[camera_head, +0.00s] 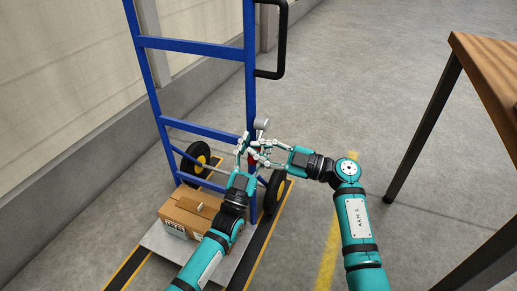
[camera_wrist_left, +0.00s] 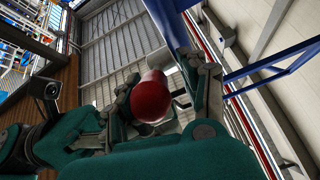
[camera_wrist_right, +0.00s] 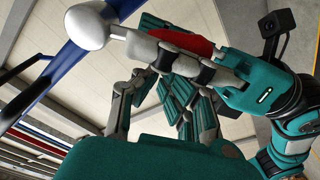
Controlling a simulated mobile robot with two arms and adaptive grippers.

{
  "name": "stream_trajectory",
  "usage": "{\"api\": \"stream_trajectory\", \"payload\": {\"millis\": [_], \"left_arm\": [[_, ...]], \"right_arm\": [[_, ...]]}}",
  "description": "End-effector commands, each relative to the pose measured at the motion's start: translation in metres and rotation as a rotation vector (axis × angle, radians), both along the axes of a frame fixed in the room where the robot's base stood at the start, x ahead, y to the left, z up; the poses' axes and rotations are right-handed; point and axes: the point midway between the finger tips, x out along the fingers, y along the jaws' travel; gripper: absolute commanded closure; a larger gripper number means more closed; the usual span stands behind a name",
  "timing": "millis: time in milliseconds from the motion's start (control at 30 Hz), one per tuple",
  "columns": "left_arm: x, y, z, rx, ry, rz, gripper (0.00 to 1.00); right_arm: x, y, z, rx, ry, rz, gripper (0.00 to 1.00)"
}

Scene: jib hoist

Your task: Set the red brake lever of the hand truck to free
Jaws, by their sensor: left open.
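The blue hand truck (camera_head: 195,47) stands upright by the wall. Its red lever (camera_head: 250,150) is mostly hidden by my grippers in the head view. In the left wrist view a round red end (camera_wrist_left: 151,97) lies between the spread fingers of my left gripper (camera_head: 243,147); I cannot tell whether they touch it. My right gripper (camera_head: 256,152) comes in from the right, close beside the left one, with its fingers apart.
A cardboard box (camera_head: 190,212) rests on the truck's toe plate (camera_head: 157,240). Black wheels (camera_head: 274,192) flank the frame. A wooden table (camera_head: 490,70) with dark legs stands at the right. Open grey floor lies behind the truck.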

Motion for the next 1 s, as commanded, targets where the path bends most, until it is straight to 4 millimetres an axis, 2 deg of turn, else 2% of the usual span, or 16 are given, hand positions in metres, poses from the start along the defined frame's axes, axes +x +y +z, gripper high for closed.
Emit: {"api": "stream_trajectory", "payload": {"millis": [33, 167, 600, 733, 867, 933, 1000], "left_arm": [[-0.002, -0.003, 0.006, -0.007, -0.017, -0.007, 0.54], [-0.006, -0.003, 0.004, -0.008, -0.017, -0.007, 0.54], [-0.053, 0.013, -0.036, -0.003, -0.004, -0.008, 0.54], [-0.061, 0.017, -0.042, -0.002, -0.005, -0.006, 0.54], [-0.065, 0.024, -0.042, 0.043, -0.035, 0.019, 0.54], [-0.067, 0.032, -0.036, 0.126, -0.094, 0.058, 0.54], [-0.072, 0.042, -0.023, 0.247, -0.199, 0.119, 0.54]], "right_arm": [[0.003, -0.003, -0.004, -0.007, 0.004, -0.013, 1.0], [0.003, -0.002, -0.004, -0.007, 0.004, -0.013, 1.0], [0.005, -0.005, 0.0, -0.007, -0.006, -0.017, 1.0], [0.005, -0.004, 0.0, -0.007, -0.005, -0.017, 1.0], [0.003, -0.003, 0.0, -0.005, -0.003, -0.011, 1.0], [0.002, -0.002, 0.0, -0.004, -0.002, -0.009, 1.0], [0.002, -0.001, 0.0, -0.003, -0.002, -0.007, 1.0]]}}
